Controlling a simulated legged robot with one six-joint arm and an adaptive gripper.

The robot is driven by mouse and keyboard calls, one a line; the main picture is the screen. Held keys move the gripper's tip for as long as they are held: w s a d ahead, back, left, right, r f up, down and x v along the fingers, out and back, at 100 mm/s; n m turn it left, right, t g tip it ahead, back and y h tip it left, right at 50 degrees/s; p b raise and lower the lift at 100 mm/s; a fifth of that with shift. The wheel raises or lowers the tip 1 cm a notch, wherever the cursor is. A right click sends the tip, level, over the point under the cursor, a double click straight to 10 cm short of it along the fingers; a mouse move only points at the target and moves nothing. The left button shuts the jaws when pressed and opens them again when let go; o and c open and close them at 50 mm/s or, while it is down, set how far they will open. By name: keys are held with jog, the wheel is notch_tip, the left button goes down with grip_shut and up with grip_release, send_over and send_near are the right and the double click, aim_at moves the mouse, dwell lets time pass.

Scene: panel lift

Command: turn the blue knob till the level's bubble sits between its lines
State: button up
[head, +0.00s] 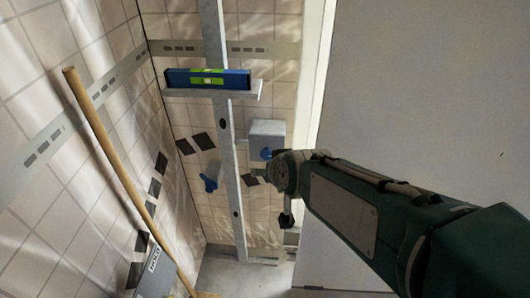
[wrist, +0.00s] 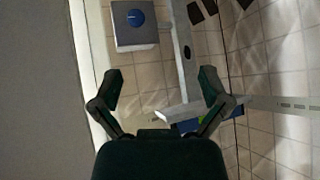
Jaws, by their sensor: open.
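A blue level (head: 240,78) with green vials (head: 207,79) lies on a light ledge (head: 255,90) across an upright rail; its bubble is too small to tell. A round blue knob (wrist: 136,17) sits on a grey box (wrist: 137,38) at the top of the wrist view. In the head view this knob (head: 266,154) shows at the bottom of the box (head: 268,130), just above my wrist. My gripper (wrist: 160,88) is open and empty, its fingers spread apart and clear of the knob. The level (wrist: 190,125) is partly hidden behind a finger in the wrist view.
A wooden pole (head: 110,150) leans along the left tiled wall. A grey sign (head: 156,273) stands low at left. A plain grey wall (head: 430,80) fills the right side.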

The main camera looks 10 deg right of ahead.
aim_at(266, 156)
jog(key=w+a+f+m+t+h, duration=0.15)
jog(key=w+f+t, duration=0.25)
jog(key=w+f, duration=0.65)
notch_tip(266, 156, down, 6)
jog(key=w+d+m+t+h, duration=0.1)
jog(key=w+d+t+h, duration=0.1)
jog(key=t+h, duration=0.25)
jog(key=shift+g+h, duration=0.25)
jog(key=shift+h, duration=0.15)
jog(key=x, duration=1)
jog(key=shift+w+d+f, duration=0.1)
jog(key=c, duration=1.1)
